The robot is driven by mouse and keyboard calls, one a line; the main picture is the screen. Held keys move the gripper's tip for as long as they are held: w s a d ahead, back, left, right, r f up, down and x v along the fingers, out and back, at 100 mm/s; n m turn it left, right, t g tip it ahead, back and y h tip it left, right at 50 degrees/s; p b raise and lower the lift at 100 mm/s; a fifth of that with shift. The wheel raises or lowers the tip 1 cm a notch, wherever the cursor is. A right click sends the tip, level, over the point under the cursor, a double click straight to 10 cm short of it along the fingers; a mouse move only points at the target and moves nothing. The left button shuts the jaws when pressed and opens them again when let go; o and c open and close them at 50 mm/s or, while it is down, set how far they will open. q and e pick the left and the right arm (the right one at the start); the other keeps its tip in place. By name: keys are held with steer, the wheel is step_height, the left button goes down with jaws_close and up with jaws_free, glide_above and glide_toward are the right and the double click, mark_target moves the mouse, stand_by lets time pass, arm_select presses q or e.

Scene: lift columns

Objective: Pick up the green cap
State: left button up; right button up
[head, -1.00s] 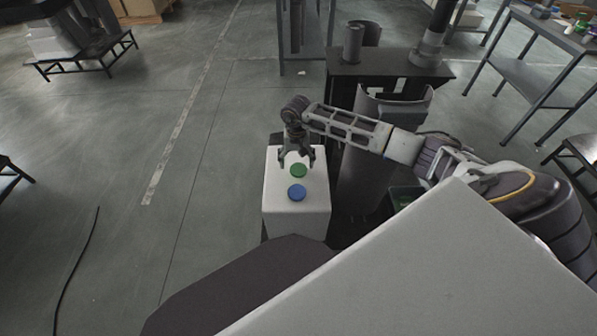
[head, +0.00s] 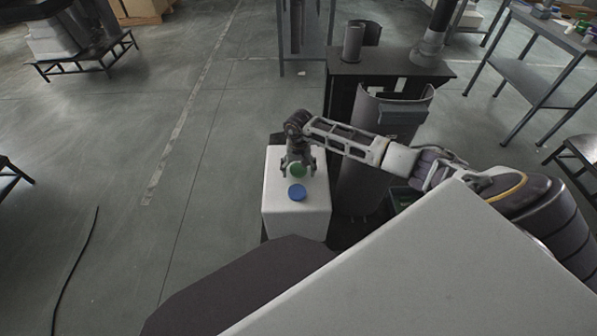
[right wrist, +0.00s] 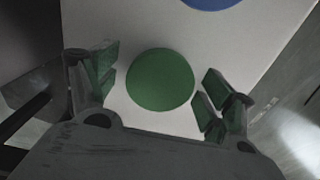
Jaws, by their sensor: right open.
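The green cap (head: 298,170) is a round disc on the top of a white block-like stand (head: 277,216). In the right wrist view the green cap (right wrist: 160,80) lies between the two fingers of my right gripper (right wrist: 156,88), with a gap on each side. The right gripper (head: 299,172) is open and comes down over the cap in the head view. A blue cap (head: 297,193) sits on the same stand, nearer to me, and shows at the top of the right wrist view (right wrist: 212,3). My left gripper is out of view.
Right of the stand are a dark curved bin-like column (head: 362,165) and a dark table (head: 385,70) with cylinders on it. A grey workbench (head: 530,85) stands at the far right. The floor left of the stand is open, apart from a black cable (head: 77,262).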

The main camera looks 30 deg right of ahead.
mark_target(298, 169)
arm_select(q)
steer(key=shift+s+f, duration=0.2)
arm_select(e)
steer(key=shift+c, duration=0.2)
steer(key=c, duration=1.1)
steer(key=shift+o, duration=0.2)
steer(key=shift+r, duration=0.1)
steer(key=shift+w+r, duration=0.1)
steer(key=shift+r, duration=0.35)
step_height(298, 169, up, 8)
steer(key=shift+r+p, duration=0.2)
steer(key=shift+p, duration=0.45)
steer(key=shift+r, duration=0.25)
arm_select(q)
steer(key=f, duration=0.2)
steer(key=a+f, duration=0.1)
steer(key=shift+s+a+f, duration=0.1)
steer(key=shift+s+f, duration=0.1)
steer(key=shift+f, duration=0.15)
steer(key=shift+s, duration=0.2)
